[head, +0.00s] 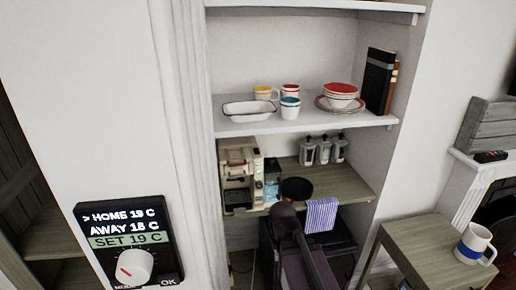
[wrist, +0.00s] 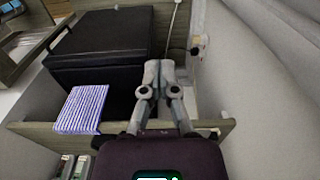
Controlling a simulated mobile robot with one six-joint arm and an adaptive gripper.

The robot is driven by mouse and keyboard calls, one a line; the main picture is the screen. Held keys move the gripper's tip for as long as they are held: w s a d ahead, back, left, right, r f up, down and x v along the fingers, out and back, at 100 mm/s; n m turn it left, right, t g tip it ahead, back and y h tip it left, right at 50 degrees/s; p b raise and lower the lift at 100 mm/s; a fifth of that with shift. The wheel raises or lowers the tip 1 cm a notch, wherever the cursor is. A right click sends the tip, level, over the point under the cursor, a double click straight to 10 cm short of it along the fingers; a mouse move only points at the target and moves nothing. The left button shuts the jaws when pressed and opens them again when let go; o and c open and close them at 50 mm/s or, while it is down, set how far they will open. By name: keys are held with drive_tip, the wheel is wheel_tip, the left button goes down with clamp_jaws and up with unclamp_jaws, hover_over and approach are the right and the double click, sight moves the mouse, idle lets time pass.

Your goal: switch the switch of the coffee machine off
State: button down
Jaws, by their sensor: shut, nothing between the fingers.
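The coffee machine (head: 238,170) stands at the left end of the wooden shelf in the alcove, in the head view. It is cream and grey, with a small green-lit spot on its right front edge. I cannot make out its switch. My gripper (wrist: 158,68) shows in the wrist view, its two grey fingers closed together and empty. It is in front of a black box (wrist: 98,42) and beside a striped cloth (wrist: 83,108). The coffee machine is not recognisable in the wrist view.
The blue-striped cloth (head: 321,214) hangs over the wooden shelf's front edge (head: 352,197). The upper shelf (head: 345,118) holds dishes. A side table (head: 430,240) with a mug (head: 474,243) is at right.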

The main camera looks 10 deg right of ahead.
drive_tip(key=w+r+t+p, duration=0.2)
drive_tip(key=w+r+t, duration=0.25)
drive_tip(key=w, duration=0.55)
drive_tip(key=t+p, duration=0.5)
drive_tip(key=t, duration=0.7)
approach(257, 151)
wheel_tip(257, 151, up, 6)
drive_tip(key=shift+s, duration=0.4)
drive_tip(key=shift+w, duration=0.1)
drive_tip(key=w, duration=0.3)
drive_tip(key=w+f+b, duration=0.1)
drive_tip(key=w, duration=0.2)
drive_tip(key=w+f+b, duration=0.1)
drive_tip(key=w, duration=0.3)
drive_tip(key=shift+f, duration=0.15)
drive_tip(key=shift+w+f+b, duration=0.1)
drive_tip(key=shift+f+b, duration=1.35)
drive_tip(key=shift+w+g, duration=0.1)
drive_tip(key=shift+g, duration=0.25)
